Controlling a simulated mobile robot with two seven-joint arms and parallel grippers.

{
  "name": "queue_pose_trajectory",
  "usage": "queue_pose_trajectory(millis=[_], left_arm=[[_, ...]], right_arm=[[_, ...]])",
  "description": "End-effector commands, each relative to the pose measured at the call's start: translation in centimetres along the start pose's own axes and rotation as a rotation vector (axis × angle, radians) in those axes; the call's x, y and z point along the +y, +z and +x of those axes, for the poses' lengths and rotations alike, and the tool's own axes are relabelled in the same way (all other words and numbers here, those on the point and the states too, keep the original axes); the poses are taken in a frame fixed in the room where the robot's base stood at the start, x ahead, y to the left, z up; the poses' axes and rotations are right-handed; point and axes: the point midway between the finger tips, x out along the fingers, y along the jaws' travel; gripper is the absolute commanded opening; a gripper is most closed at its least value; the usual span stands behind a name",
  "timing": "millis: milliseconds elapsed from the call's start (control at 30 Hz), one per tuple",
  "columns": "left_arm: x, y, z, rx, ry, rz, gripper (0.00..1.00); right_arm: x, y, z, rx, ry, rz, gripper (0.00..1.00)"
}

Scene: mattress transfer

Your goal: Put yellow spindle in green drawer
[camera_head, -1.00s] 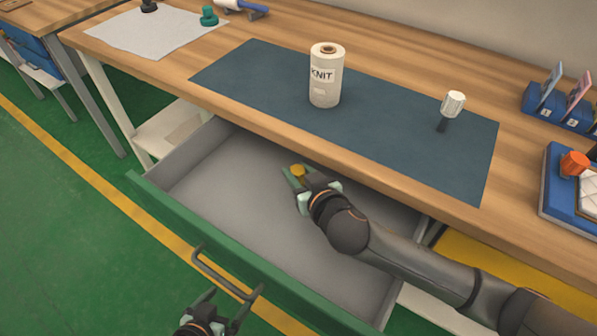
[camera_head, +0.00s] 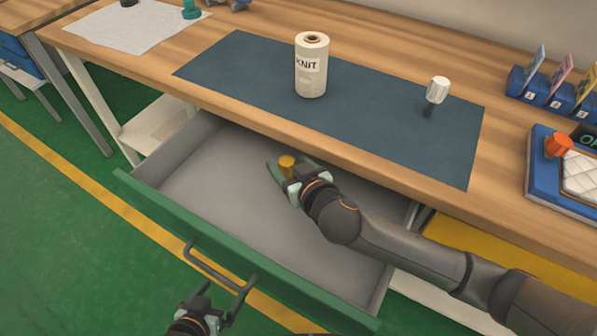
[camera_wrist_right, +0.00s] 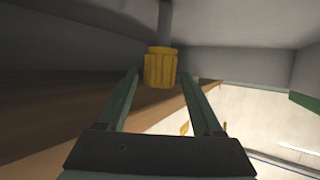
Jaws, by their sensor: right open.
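The yellow spindle (camera_head: 287,167) is inside the open green drawer (camera_head: 235,255), towards its back and right of its middle. My right gripper (camera_head: 290,170) reaches into the drawer with its two green fingers open, one on each side of the spindle. In the right wrist view the yellow head (camera_wrist_right: 161,68) shows between and just beyond the fingertips, apart from them, with a grey shaft running from it. I cannot tell whether the shaft touches the drawer floor. My left gripper (camera_head: 220,297) is in front of the drawer handle, with its fingers apart and nothing between them.
The wooden table (camera_head: 370,40) stands above the drawer. A blue mat (camera_head: 240,75) bears a white KNIT spool (camera_head: 312,70) and a white-headed spindle (camera_head: 438,90). A blue tray (camera_head: 540,175) and card holder (camera_head: 550,98) are at the right. The drawer's left part is clear.

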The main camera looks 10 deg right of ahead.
Motion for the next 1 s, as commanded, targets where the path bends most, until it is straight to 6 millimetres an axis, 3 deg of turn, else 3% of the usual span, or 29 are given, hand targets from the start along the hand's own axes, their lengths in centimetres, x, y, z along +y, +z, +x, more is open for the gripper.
queue_pose_trajectory(millis=[533,733,1000], left_arm=[[0.2,-0.5,-0.5,-0.009,0.003,0.000,1.00],[0.3,-0.7,-0.5,-0.006,0.004,0.000,1.00],[0.3,-0.8,-0.5,-0.002,0.005,0.001,1.00]], right_arm=[[0.0,0.1,-9.8,-0.004,-0.001,0.001,0.67],[0.0,0.1,-11.4,-0.002,0.001,0.000,0.67],[0.0,0.1,-11.6,-0.001,0.001,0.000,0.67]])
